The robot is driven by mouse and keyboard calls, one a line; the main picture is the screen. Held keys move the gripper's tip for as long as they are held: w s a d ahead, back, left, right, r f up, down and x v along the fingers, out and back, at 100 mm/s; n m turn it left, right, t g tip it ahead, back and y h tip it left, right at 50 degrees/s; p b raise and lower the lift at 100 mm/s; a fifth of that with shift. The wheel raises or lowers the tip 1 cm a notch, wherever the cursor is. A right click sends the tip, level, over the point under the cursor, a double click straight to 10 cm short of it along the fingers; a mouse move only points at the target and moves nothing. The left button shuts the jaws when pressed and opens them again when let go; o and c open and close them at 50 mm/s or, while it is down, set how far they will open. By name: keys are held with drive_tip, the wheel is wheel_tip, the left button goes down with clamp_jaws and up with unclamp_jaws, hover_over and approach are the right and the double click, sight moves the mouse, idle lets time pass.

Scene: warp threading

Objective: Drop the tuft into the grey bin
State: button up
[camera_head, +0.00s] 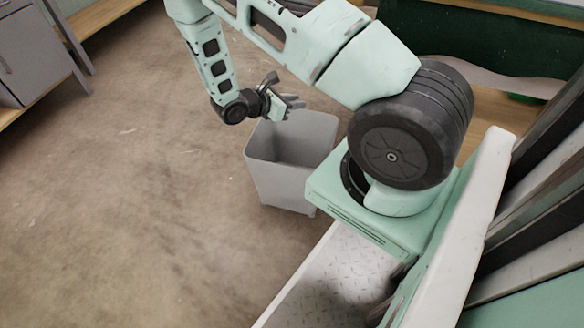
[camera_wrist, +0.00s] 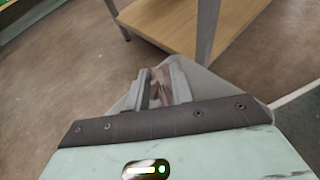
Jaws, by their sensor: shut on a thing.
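The grey bin (camera_head: 285,175) stands upright on the floor near the middle of the head view, with its open top facing up. My gripper (camera_head: 294,104) is above the bin's far rim, apart from the floor. In the wrist view the gripper (camera_wrist: 161,78) is shut on a small pinkish-brown tuft (camera_wrist: 160,90) between its fingers. The tuft is too small to make out in the head view. Part of the grey bin (camera_wrist: 205,82) shows behind the fingers in the wrist view; its inside is mostly hidden there.
A bench with a low wooden shelf (camera_wrist: 175,22) shows beyond the bin in the wrist view. The brown floor (camera_head: 130,220) left of the bin is clear.

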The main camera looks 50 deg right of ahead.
wheel_tip(320, 180, down, 5)
drive_tip(key=b, duration=0.4)
drive_tip(key=shift+f, duration=0.1)
drive_tip(key=o, duration=1)
drive_tip(key=shift+a, duration=0.1)
drive_tip(key=shift+p+v, duration=2.8)
drive_tip(key=shift+v, duration=5.9)
